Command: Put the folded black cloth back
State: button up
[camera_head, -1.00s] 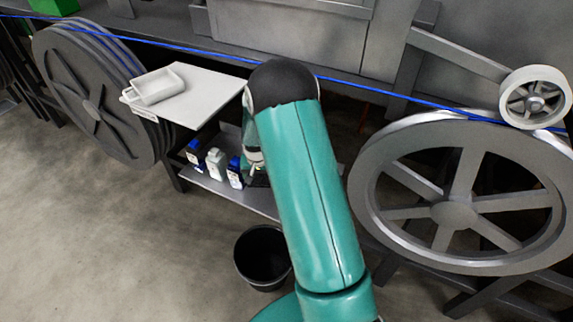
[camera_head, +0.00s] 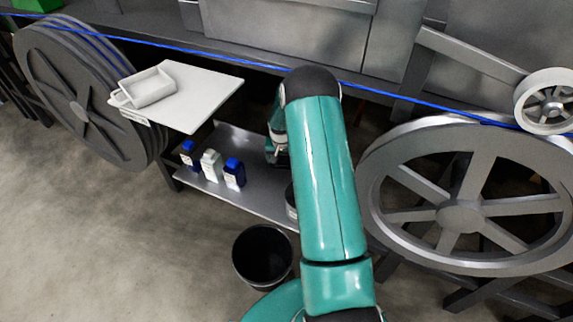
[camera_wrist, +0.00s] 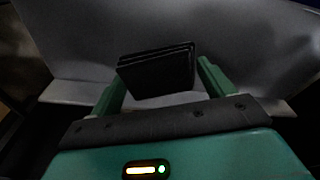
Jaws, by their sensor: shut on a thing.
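The folded black cloth (camera_wrist: 155,75) shows in the wrist view as a dark stack of layers between the two green fingers. My gripper (camera_wrist: 160,82) is shut on it. Beyond it, the wrist view shows a dim grey surface with a paler band. In the head view my teal arm hides most of the gripper, and I cannot make out the cloth there. The wrist end of my arm shows left of the upper link, over the right part of the low metal shelf (camera_head: 258,198).
Two blue bottles (camera_head: 234,174) and a white bottle (camera_head: 211,166) stand on the low shelf. A partly hidden round container (camera_head: 291,201) is beside my arm. A white board (camera_head: 195,105) with a white tray (camera_head: 147,88) is above. A black bucket (camera_head: 262,256) stands on the floor.

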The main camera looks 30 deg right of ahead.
aim_at(287, 157)
jog(key=d+f, duration=0.2)
jog(key=f, duration=0.1)
jog(key=shift+w+d+f, duration=0.2)
jog(key=shift+w+d, duration=0.2)
jog(key=shift+f, duration=1.45)
jog(key=shift+f, duration=0.2)
jog(key=o, duration=1)
jog(key=shift+c, duration=0.2)
jog(key=shift+r, duration=0.1)
